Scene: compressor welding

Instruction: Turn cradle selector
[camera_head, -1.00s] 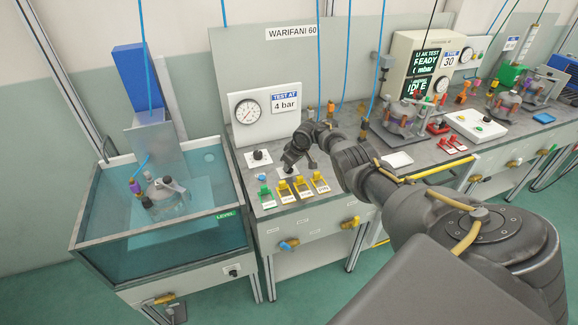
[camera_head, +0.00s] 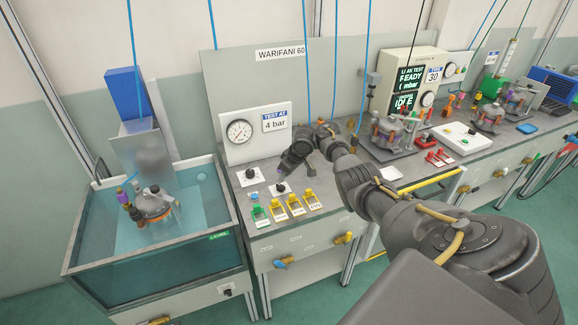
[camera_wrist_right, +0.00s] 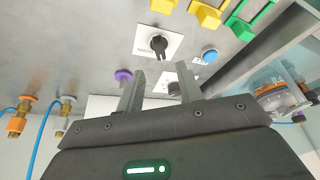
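Two black knobs on white plates sit on the bench left of centre. One knob (camera_head: 281,187) is behind the yellow clips; it shows whole in the wrist view (camera_wrist_right: 158,45). The other knob (camera_head: 250,173) lies nearer the tank. I cannot read which one is the cradle selector. My right gripper (camera_head: 288,169) is above and just behind the first knob. In the wrist view its fingers (camera_wrist_right: 160,72) are apart with nothing held, and the second knob shows partly behind them. A compressor (camera_head: 153,205) sits in the water tank (camera_head: 218,240). My left gripper is out of view.
Green and yellow clips (camera_head: 278,210) line the bench front. A gauge panel (camera_head: 255,132) stands behind the knobs. A blue button (camera_wrist_right: 209,53) is beside the knob in the wrist view. Blue hoses hang down near my arm. Test fixtures (camera_head: 390,135) stand to the right.

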